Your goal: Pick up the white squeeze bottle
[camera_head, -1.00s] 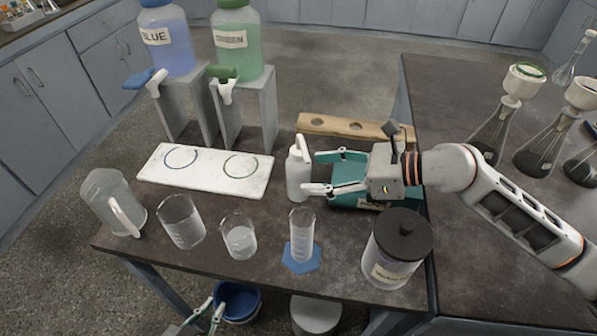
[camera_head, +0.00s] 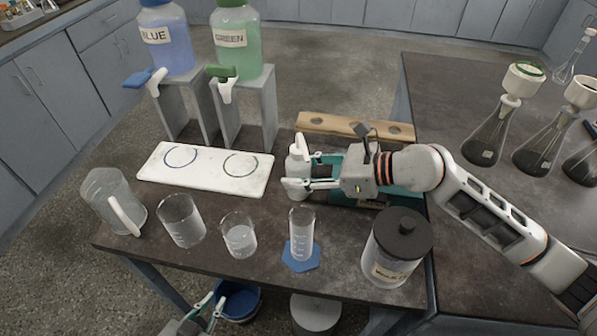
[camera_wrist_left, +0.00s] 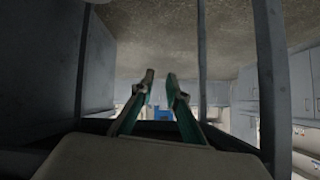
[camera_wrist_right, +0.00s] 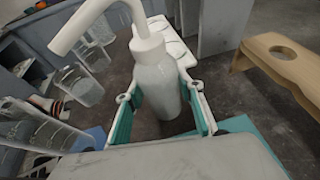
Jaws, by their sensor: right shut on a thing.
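The white squeeze bottle (camera_head: 295,177) stands upright on the dark table, near the middle. It has a bent white spout, which shows large in the right wrist view (camera_wrist_right: 156,82). My right gripper (camera_head: 299,170) reaches in from the right, with one finger on each side of the bottle's body, and is shut on it. In the right wrist view the fingers (camera_wrist_right: 160,92) flank the bottle. My left gripper (camera_head: 212,305) hangs low, below the table's front edge. In the left wrist view its fingertips (camera_wrist_left: 160,76) are apart with nothing between them.
A teal box (camera_head: 405,198) lies under my right gripper. A white tray (camera_head: 205,183) is left of the bottle. A graduated cylinder (camera_head: 301,238), beakers (camera_head: 239,238), a pitcher (camera_head: 108,195) and a lidded jar (camera_head: 395,255) line the front. A wooden rack (camera_head: 350,128) lies behind.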

